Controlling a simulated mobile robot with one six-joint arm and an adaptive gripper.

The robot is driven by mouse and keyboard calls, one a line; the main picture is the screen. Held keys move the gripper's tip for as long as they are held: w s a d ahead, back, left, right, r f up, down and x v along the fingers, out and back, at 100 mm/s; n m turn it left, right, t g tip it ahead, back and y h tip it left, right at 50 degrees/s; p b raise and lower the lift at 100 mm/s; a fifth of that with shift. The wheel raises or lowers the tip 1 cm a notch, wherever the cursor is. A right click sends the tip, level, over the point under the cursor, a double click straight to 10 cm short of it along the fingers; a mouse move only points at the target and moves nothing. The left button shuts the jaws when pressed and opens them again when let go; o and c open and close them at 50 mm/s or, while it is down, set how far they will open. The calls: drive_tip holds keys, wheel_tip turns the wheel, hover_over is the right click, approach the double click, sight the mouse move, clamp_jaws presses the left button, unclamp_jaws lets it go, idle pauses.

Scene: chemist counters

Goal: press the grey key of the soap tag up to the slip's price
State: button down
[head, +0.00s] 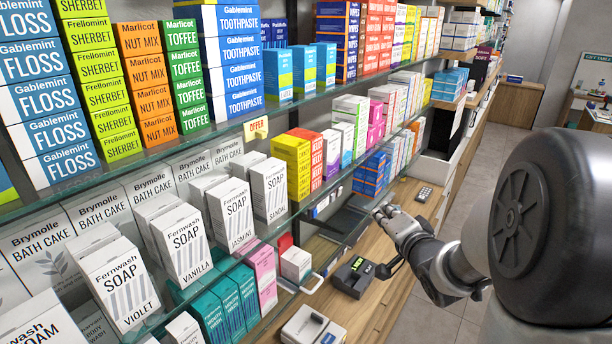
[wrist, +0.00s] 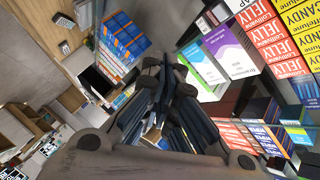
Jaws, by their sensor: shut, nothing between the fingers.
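Several white Fernwash soap boxes stand on the glass shelf at the left of the head view, among them violet (head: 121,287), vanilla (head: 183,245), jasmine (head: 232,213) and sandal (head: 270,190). I cannot make out a soap tag with a grey key, nor a slip with a readable price. A dark device with a small green display (head: 353,277) lies on the wooden counter. My gripper (head: 381,211) is right of the shelves, above the counter, well away from the soap boxes. In the wrist view my gripper (wrist: 169,72) is shut and empty.
A white device (head: 312,326) sits on the counter (head: 398,300) in front, and a small keypad (head: 424,194) lies farther back. Glass shelves packed with boxes fill the left. The aisle floor at right is clear.

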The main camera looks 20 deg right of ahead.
sight(332, 198)
drive_tip(key=w+a+b, duration=0.2)
drive_tip(key=w+a, duration=0.3)
drive_tip(key=w, duration=0.1)
drive_tip(key=shift+w+a+r, duration=0.15)
drive_tip(key=shift+w+a, duration=0.1)
drive_tip(key=shift+w, duration=0.15)
idle(0.4)
drive_tip(key=shift+w+b, duration=0.1)
drive_tip(key=shift+b, duration=0.2)
idle(1.1)
drive_tip(key=shift+w+a, duration=0.2)
drive_tip(key=shift+a, duration=0.05)
drive_tip(key=shift+w+a+b, duration=0.25)
drive_tip(key=shift+w+b, duration=0.05)
drive_tip(key=shift+w, duration=0.1)
idle(0.8)
drive_tip(key=shift+s, duration=0.1)
drive_tip(key=shift+s+d, duration=0.5)
drive_tip(key=shift+s, duration=0.15)
